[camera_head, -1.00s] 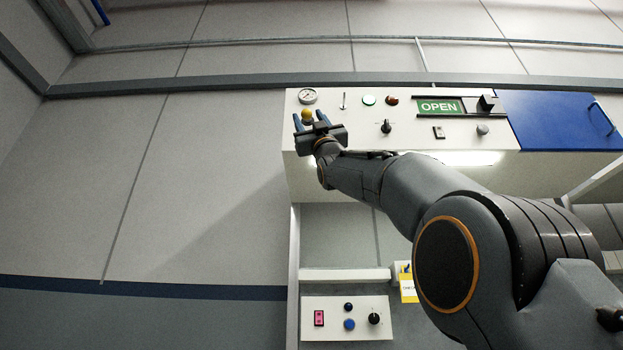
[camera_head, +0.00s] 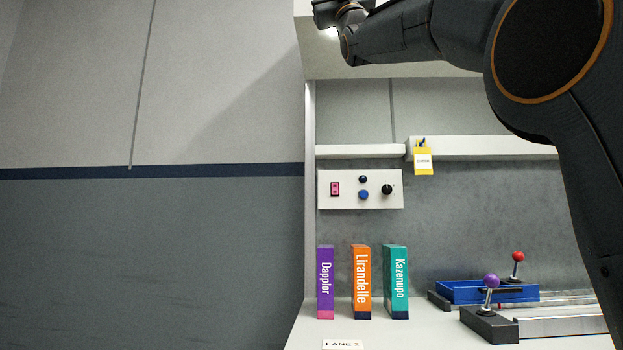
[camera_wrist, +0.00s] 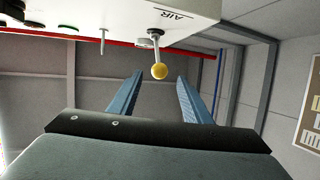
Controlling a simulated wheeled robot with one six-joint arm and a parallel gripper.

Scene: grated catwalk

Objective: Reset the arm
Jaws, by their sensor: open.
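My gripper (camera_wrist: 158,92) is open and empty in the wrist view, its two blue fingers spread. A yellow ball knob (camera_wrist: 159,71) on a thin metal stem shows between the fingertips, apart from both; its depth relative to them is unclear. The stem comes from a white panel (camera_wrist: 100,14) marked "AIR". In the head view my gripper is cut off at the top edge, with only its wrist end and my dark arm showing; the knob is out of that view.
Below my arm in the head view, a small switch panel (camera_head: 393,202) and a yellow tag (camera_head: 423,158) hang at the back. Purple (camera_head: 325,280), orange (camera_head: 361,278) and teal (camera_head: 396,278) boxes stand on the counter, left of purple (camera_head: 490,281) and red (camera_head: 518,257) joysticks and a blue tray (camera_head: 460,293).

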